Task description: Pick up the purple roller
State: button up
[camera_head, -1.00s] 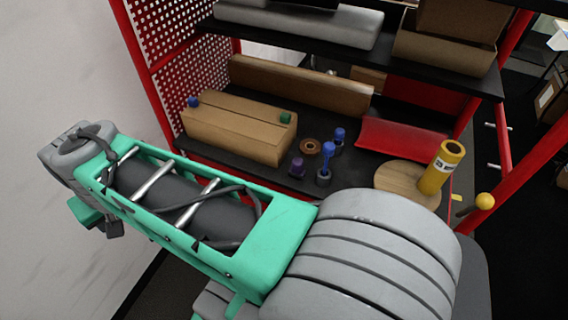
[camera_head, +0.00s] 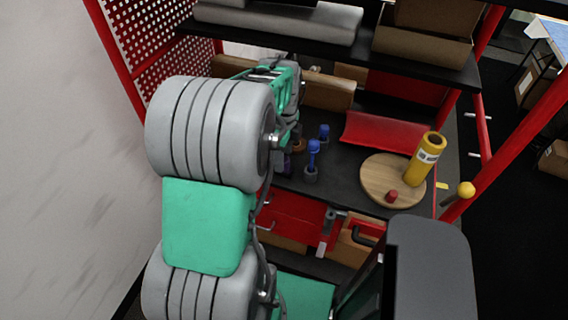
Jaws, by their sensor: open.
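The purple roller (camera_head: 287,164) stands on the dark shelf, just right of my arm's big grey joint. Only a narrow strip of it shows; my arm hides the rest. My gripper (camera_head: 291,143) reaches down from the wrist, close to the purple roller and largely hidden behind my arm. Its jaws are open. I cannot tell whether the fingers are around the roller or beside it.
A blue roller (camera_head: 313,158) stands close on the right, with another blue one (camera_head: 324,133) behind. A brown ring (camera_head: 300,146) lies near. A round wooden board (camera_head: 375,180) holds a yellow tube (camera_head: 424,158) and a small red piece (camera_head: 391,196). The upper shelf (camera_head: 350,58) hangs above.

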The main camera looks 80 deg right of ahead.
aim_at(288, 170)
jog(key=f, duration=0.3)
jog(key=shift+d+f+p, duration=0.25)
jog(key=shift+f+p, duration=0.1)
grip_shut()
